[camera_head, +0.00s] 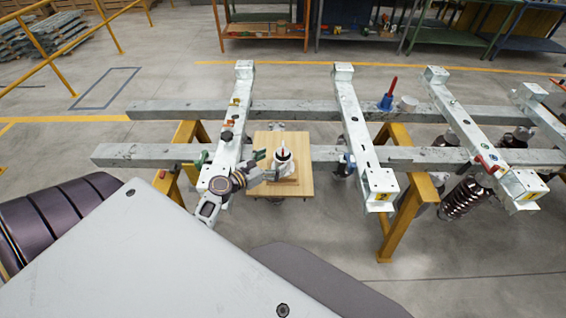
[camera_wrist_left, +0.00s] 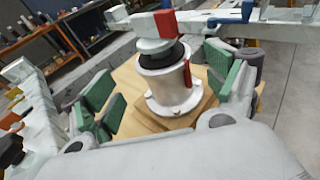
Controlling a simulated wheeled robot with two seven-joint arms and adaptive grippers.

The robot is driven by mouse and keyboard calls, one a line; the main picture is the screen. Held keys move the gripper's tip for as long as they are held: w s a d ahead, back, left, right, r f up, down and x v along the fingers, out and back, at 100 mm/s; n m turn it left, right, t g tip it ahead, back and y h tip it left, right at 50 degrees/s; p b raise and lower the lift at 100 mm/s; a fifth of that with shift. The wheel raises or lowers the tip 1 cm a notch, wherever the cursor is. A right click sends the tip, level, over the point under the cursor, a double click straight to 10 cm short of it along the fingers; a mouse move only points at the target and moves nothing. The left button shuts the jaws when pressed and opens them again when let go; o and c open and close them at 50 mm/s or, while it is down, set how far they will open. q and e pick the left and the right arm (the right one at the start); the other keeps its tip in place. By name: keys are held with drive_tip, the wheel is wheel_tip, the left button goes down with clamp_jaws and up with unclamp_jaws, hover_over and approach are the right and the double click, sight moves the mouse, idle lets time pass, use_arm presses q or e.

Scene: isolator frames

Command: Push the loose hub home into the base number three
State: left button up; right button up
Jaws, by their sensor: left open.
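A white cylindrical base (camera_wrist_left: 168,85) with a round flange stands on a wooden board (camera_head: 303,187). A red strip runs down its side. A dark ring-like part (camera_wrist_left: 178,56) shows at its mouth, under a white cap (camera_wrist_left: 156,46) with a red block on top. I take the dark part and cap for the hub, seeming to stand proud of the rim. How deep it sits is hidden. In the head view the base (camera_head: 283,164) is small. My left gripper (camera_head: 266,164) is open, its green pads on either side of the base. My right gripper is out of view.
Pale beams cross grey rails on yellow trestles. The left beam (camera_head: 237,110) and the middle beam (camera_head: 354,125) flank the board. A blue cone-shaped part (camera_head: 386,103) and dark coil units (camera_head: 466,199) are farther right. Shelves line the back. The floor in front is clear.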

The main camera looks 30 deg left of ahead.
sight(276, 160)
use_arm(q)
drive_tip(key=shift+w+d, duration=0.3)
drive_tip(key=shift+w, duration=0.4)
drive_tip(key=shift+w+d, duration=0.3)
drive_tip(key=shift+w, duration=0.4)
drive_tip(key=shift+x, duration=1.15)
drive_tip(key=shift+f, duration=0.15)
drive_tip(key=shift+s, duration=0.1)
clamp_jaws()
